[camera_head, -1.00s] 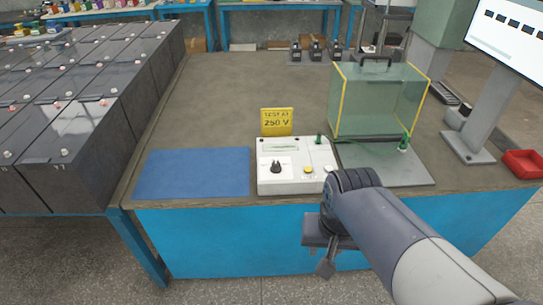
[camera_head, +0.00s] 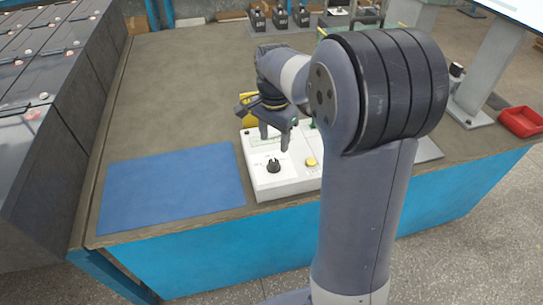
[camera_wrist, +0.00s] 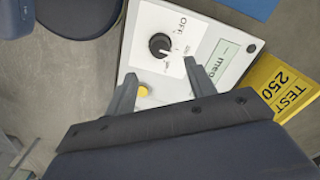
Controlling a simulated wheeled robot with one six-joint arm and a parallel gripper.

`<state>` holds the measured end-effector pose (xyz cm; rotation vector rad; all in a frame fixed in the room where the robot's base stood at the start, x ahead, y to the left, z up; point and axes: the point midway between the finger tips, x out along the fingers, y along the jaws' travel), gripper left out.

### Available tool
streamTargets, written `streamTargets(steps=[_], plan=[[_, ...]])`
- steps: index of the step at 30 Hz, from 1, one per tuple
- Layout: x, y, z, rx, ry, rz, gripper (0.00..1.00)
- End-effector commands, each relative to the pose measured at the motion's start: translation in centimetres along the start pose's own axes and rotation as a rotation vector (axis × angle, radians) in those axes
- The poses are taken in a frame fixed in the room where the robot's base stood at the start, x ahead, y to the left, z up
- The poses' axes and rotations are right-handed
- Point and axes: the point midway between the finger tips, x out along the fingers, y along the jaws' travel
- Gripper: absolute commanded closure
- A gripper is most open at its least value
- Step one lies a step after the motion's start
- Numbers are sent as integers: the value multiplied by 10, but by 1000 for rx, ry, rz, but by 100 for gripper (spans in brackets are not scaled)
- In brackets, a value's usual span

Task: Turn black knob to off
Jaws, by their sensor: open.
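The black knob (camera_head: 273,166) sits on a white panel on the front left of the white tester box (camera_head: 262,186). In the wrist view the knob (camera_wrist: 159,45) has the word OFF printed beside it; I cannot tell clearly which mark it points to. My gripper (camera_head: 275,141) hangs above the tester, pointing down, a little behind the knob. In the wrist view the open fingers (camera_wrist: 161,70) stand apart on either side below the knob, with nothing between them. A yellow button (camera_head: 311,162) is to the right of the knob.
A yellow TEST AT 250 V sign, readable in part in the wrist view (camera_wrist: 283,86), stands behind the tester. A blue mat (camera_head: 170,190) lies to its left. My arm hides most of the glass box at right. A red tray (camera_head: 521,121) is at the far right.

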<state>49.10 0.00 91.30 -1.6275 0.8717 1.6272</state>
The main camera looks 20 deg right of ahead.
Motion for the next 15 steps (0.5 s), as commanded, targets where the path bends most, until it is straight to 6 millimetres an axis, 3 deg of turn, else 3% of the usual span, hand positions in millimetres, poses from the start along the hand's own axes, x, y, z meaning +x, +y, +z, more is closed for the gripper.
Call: streamTargets(steps=[7,15], plan=[[51,1,1,-2,-3,4,48],[76,0,0,-2,-1,1,48]])
